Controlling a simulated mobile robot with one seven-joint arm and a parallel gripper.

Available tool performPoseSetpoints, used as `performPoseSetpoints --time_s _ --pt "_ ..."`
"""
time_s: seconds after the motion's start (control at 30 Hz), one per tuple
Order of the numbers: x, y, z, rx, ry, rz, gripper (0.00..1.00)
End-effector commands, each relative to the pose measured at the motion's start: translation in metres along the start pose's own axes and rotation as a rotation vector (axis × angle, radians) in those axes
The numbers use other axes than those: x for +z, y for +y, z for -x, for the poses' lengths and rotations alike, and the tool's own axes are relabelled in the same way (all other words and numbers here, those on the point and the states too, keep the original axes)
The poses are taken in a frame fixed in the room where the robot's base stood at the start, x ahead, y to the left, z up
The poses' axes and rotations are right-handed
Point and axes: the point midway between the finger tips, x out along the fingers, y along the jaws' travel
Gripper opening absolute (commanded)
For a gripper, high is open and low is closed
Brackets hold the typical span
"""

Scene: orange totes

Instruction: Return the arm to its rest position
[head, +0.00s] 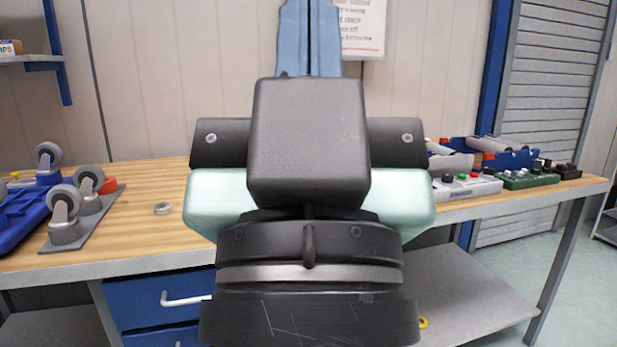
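My own arm fills the middle of the head view, close to the camera and in front of the workbench. Black and pale green parts of its end show, with a dark block on top and a ringed black joint below. My gripper (308,145) seems to be seen from behind; its fingers are hidden, so I cannot tell if it is open, shut or holding anything.
A wooden-topped workbench (140,225) stands behind my arm. Castors (66,212) on a grey plate, a blue tray (22,215) and a metal ring (163,208) lie left. Bench middle is hidden.

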Motion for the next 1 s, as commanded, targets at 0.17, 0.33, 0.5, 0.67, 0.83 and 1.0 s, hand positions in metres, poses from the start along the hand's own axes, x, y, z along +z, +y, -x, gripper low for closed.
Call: performPoseSetpoints --time_s 0.17,0.33,0.5,0.67,0.83,1.0 --pt "-0.050 0.000 -0.053 -0.001 -0.001 -0.002 0.00" --pt "-0.085 0.000 -0.090 -0.002 -0.001 -0.003 0.00" --pt "-0.120 0.000 -0.128 -0.002 -0.001 -0.004 0.00" --pt "-0.153 0.000 -0.163 -0.002 -0.001 -0.004 0.00" --pt "-0.180 0.000 -0.191 -0.003 -0.001 -0.004 0.00" --pt "-0.192 0.000 -0.204 -0.003 -0.001 -0.004 0.00"
